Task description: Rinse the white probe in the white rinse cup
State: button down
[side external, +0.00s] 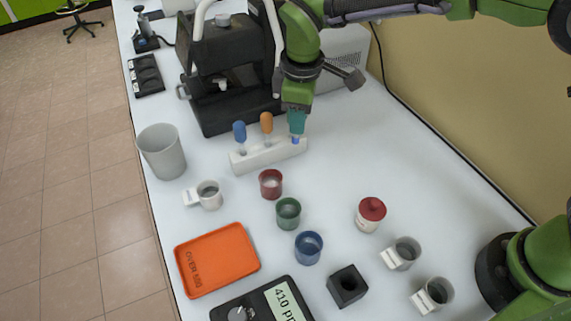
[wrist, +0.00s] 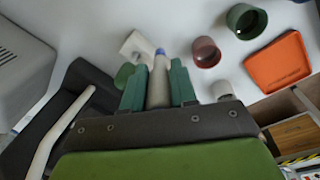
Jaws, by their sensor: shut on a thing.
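My gripper (side external: 296,130) is at the right end of the white rack (side external: 258,158). In the wrist view its teal fingers (wrist: 159,85) are shut on a pale probe (wrist: 158,82) with a blue tip. The blue tip shows just below the fingers in the side view, in front of the rack's right end; I cannot tell whether it is in a slot or clear of it. A pale cup with a label tab (side external: 208,194) stands left of the rack's front. Two similar pale cups stand at the front right (side external: 403,252) (side external: 434,294). I cannot read which is the rinse cup.
Blue (side external: 239,131) and orange (side external: 266,122) handled probes stand in the rack. Red (side external: 271,183), green (side external: 288,211) and blue (side external: 308,247) cups stand in front. A large pale beaker (side external: 161,152) is left, an orange tray (side external: 216,258) front left, and a black machine (side external: 225,80) behind.

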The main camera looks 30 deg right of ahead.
jog(key=a+f+n+y, duration=0.2)
jog(key=a+n, duration=1.1)
jog(key=a, duration=0.5)
jog(key=shift+s+a+f+t, duration=0.2)
jog(key=shift+s+t, duration=0.1)
jog(key=shift+s, duration=0.1)
jog(key=shift+f, duration=0.35)
jog(key=shift+f, duration=0.75)
jog(key=shift+f, duration=0.3)
jog(key=shift+x, duration=1.1)
jog(key=shift+s+d+f, duration=0.1)
jog(key=shift+s+d, duration=0.05)
jog(key=shift+d, duration=0.05)
dwell(1.3)
